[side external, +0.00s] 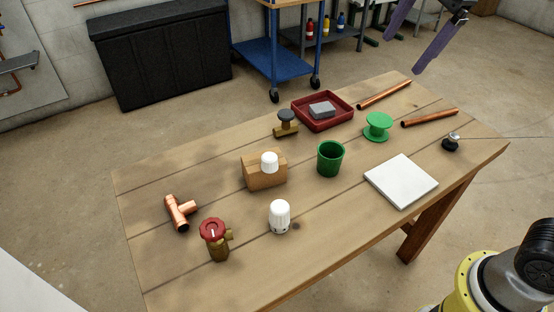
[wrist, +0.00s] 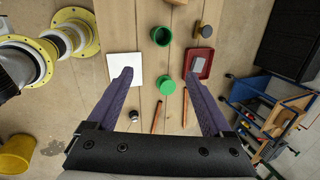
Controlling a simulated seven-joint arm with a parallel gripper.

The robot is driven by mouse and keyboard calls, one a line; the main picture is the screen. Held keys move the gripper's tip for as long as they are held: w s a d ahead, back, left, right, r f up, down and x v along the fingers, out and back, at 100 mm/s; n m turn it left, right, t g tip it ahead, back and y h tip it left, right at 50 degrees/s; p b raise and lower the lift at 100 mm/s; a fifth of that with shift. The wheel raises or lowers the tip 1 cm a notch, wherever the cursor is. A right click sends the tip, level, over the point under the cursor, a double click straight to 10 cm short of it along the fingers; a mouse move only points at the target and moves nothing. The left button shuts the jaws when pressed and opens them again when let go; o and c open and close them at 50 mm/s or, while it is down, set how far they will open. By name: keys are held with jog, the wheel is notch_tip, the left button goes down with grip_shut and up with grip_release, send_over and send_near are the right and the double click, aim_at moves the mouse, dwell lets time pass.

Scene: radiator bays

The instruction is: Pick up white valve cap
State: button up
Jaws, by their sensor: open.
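A small white domed cap (side external: 269,160) sits at a wooden block (side external: 264,177) left of the table's middle in the side view. A taller white ribbed valve head (side external: 279,216) stands upright on the table in front of it. Neither shows in the wrist view. My gripper (side external: 403,53) is at the top right of the side view, high above the far end of the table and well away from both white pieces. Its purple fingers are spread wide with nothing between them. In the wrist view my gripper (wrist: 158,75) points down over the table near a green spool (wrist: 166,84).
A green cup (side external: 330,158), a white tile (side external: 401,181) and a red tray (side external: 322,112) with a grey block lie to the right. A brass valve (side external: 286,125), copper tee (side external: 180,212), red-knobbed valve (side external: 214,236) and copper pipes (side external: 384,95) are also on the table.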

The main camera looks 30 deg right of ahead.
jog(key=w+a+f+m+g, duration=0.1)
jog(key=w+a+f+m, duration=0.2)
jog(key=w+a, duration=0.5)
jog(key=g, duration=0.2)
send_over(270, 156)
notch_tip(270, 156, down, 11)
jog(key=shift+n+g+h, duration=0.3)
jog(key=shift+n+g, duration=0.1)
jog(key=shift+n, duration=0.1)
jog(key=f, duration=0.9)
jog(key=shift+s+a+f, duration=0.1)
jog(key=shift+a+f, duration=0.15)
jog(key=shift+d+f, duration=0.15)
jog(key=shift+f, duration=1.45)
jog(key=shift+d+f, duration=0.15)
jog(key=shift+f, duration=1.4)
grip_shut()
jog(key=shift+r, duration=0.1)
